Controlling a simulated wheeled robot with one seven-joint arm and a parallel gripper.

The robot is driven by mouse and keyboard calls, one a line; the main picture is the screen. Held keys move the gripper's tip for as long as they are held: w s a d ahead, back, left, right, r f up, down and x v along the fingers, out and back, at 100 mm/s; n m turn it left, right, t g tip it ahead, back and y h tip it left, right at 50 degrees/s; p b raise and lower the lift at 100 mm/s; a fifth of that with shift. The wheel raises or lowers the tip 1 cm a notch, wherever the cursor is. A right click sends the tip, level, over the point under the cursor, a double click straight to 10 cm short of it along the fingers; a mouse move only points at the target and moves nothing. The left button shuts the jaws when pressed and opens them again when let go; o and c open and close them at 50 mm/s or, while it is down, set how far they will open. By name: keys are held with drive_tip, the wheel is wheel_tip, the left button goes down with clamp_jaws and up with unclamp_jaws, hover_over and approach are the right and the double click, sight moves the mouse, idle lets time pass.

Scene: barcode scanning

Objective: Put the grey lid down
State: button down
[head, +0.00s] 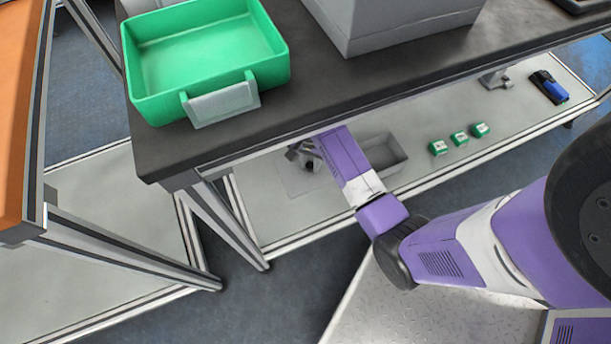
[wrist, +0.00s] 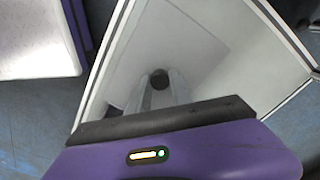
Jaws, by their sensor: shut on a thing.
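The grey lid (wrist: 185,42) is a flat, pale plate with a dark round knob (wrist: 159,79). My gripper (wrist: 160,88) is shut on the knob, its fingers on either side of it. In the head view the lid (head: 297,184) shows low over the lower shelf, left of an open grey box (head: 397,163). My gripper (head: 305,155) is partly hidden there by my purple arm and the table edge. I cannot tell whether the lid touches the shelf.
The dark table top (head: 330,95) overhangs the lower shelf (head: 375,198) and carries a green bin (head: 205,55) and a large grey box (head: 400,30). Several small green-and-white boxes (head: 459,139) and a blue-black device (head: 549,87) stand farther right on the shelf. A table leg (head: 225,222) is at left.

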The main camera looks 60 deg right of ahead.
wheel_tip(320, 180, down, 16)
drive_tip(key=b, duration=0.6)
drive_tip(key=shift+f+b, duration=0.15)
drive_tip(key=shift+b, duration=0.15)
drive_tip(key=c, duration=1.2)
unclamp_jaws()
drive_tip(key=shift+o, duration=0.2)
